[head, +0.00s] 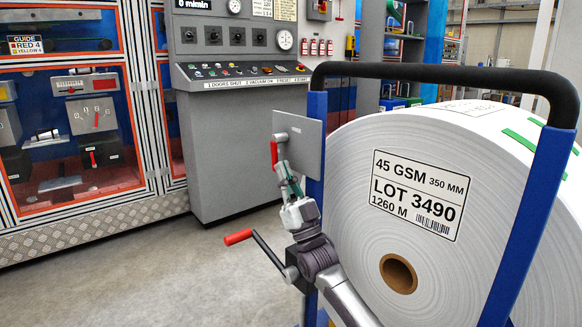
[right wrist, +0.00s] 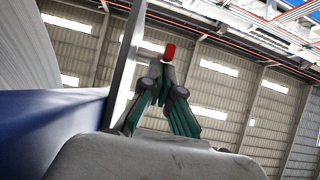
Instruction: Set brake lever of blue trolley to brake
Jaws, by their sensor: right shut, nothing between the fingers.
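The blue trolley (head: 525,225) stands at the right of the head view and carries a large white paper roll. On its left post is a grey plate (head: 308,143) with a short red-gripped lever (head: 274,152), hanging roughly downward. The red grip also shows in the right wrist view (right wrist: 170,52), just past my fingertips. My right gripper (head: 283,168) is shut and empty, its tips at the lower end of the lever. I cannot tell whether they touch it. In the right wrist view, the green-padded fingers (right wrist: 160,72) meet at their tips beside the plate. My left gripper is not in view.
A crank with a red handle (head: 238,237) sits low on the trolley's left side, left of my right forearm. A grey control console (head: 240,150) and a glass-fronted machine (head: 70,140) stand behind. The floor (head: 150,280) at left is clear.

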